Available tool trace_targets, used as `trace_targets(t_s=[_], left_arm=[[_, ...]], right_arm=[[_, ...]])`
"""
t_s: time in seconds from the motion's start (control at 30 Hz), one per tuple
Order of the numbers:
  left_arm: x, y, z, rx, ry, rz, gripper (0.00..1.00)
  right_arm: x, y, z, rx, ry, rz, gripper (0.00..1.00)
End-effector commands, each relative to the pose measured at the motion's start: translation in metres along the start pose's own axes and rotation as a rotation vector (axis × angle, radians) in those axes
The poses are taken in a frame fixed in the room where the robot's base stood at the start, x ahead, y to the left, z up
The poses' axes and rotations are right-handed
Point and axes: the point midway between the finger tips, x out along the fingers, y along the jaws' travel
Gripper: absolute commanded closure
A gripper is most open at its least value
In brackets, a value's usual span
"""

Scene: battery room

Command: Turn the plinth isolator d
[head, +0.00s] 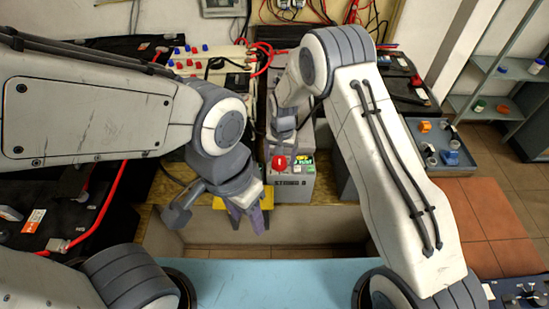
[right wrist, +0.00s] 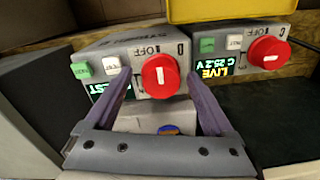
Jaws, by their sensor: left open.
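The plinth isolator D is a grey box (head: 292,187) lettered STRING with a red knob (head: 279,162) on it, at the middle of the head view. In the right wrist view its red knob (right wrist: 160,76) carries an upright white bar, with OFF lettered above and a lit green display at left, partly hidden by a finger. My right gripper (right wrist: 159,77) is open, its purple fingertips on either side of the knob; contact cannot be told. My left gripper (head: 249,221) is open and empty, below and left of the isolator.
A similar isolator C (right wrist: 233,46) with a red knob (right wrist: 269,52) and a LIVE display stands close on the right in the right wrist view. A yellow object (head: 218,203) is behind my left gripper. A blue surface (head: 270,285) lies in front. Red cables (head: 103,208) run at left.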

Motion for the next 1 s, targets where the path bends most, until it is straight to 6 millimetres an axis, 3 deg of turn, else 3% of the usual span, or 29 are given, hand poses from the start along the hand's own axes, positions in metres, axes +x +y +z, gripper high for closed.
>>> trace_targets(t_s=[0.27,0.5,0.7,1.0], left_arm=[[0.0,0.0,0.0,0.0,0.0,0.0,0.5],[0.001,0.0,0.0,0.0,0.0,0.0,0.5],[0.001,0.0,0.0,0.0,0.0,0.0,0.5],[0.001,0.0,0.0,0.0,0.0,0.0,0.5]], right_arm=[[-0.018,-0.002,-0.002,-0.001,0.008,-0.004,0.12],[-0.066,-0.001,-0.002,-0.001,0.007,-0.004,0.12],[-0.095,0.0,-0.001,0.0,0.003,-0.002,0.12],[-0.105,0.0,0.0,0.0,0.001,0.0,0.12]])
